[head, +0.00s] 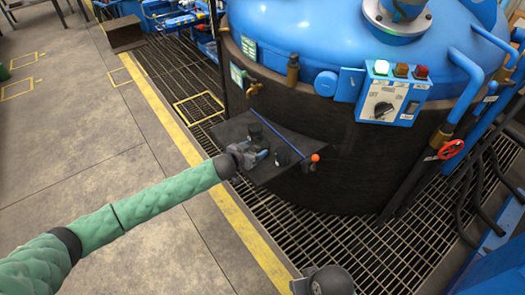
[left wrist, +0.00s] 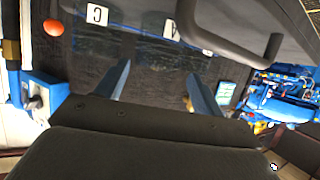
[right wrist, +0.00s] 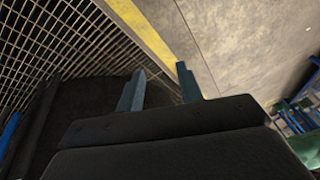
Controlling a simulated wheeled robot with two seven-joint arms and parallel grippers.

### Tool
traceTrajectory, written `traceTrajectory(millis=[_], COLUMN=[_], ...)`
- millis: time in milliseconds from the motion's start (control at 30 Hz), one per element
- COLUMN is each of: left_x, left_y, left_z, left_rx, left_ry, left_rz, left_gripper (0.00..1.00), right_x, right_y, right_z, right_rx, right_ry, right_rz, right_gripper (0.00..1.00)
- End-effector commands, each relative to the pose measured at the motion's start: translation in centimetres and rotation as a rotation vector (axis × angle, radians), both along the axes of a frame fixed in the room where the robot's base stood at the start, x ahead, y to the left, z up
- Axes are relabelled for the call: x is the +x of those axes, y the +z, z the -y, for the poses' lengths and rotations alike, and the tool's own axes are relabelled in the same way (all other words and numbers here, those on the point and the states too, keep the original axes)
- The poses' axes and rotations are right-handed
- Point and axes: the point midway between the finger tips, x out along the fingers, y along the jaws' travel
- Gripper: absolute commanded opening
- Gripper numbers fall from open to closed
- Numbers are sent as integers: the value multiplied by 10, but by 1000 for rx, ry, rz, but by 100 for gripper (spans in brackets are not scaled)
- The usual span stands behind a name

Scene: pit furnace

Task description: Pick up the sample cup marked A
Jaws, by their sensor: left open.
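The sample cup marked A (left wrist: 160,45) is a dark cup whose white label shows near the top of the left wrist view, beyond my fingertips. A second dark cup marked C (left wrist: 88,38) is to its left. Part of another white label shows to the right of A. In the head view, small dark cups (head: 255,131) stand on the shelf beside my left gripper (head: 257,157). I cannot read their labels there. My left gripper (left wrist: 158,70) is open and empty. My right gripper (right wrist: 161,69) is open and empty, low over the floor.
A dark shelf (head: 240,124) juts from the blue-topped furnace (head: 330,50). A blue rod (head: 280,134) crosses the shelf, and an orange ball (head: 315,158) is at its right. A dark bent handle (left wrist: 272,48) is close at the upper right. Floor grating (head: 290,225) lies below.

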Motion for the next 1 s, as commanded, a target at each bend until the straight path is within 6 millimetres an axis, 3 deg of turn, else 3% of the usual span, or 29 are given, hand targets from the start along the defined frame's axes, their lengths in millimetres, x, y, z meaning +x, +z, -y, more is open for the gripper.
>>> traceTrajectory(millis=[600,933,1000], left_x=[49,53,53], left_y=[-24,-28,-28], left_z=[38,41,41], left_rx=[0,0,0], left_ry=[0,0,0], left_rz=[1,0,0], left_gripper=[68,68,56], right_x=[-1,-3,-4], right_y=[30,29,28], right_z=[19,20,21], right_rx=[-37,-43,-45], right_ry=[-26,-22,-21], right_rz=[-39,-42,-43], right_gripper=[36,36,36])
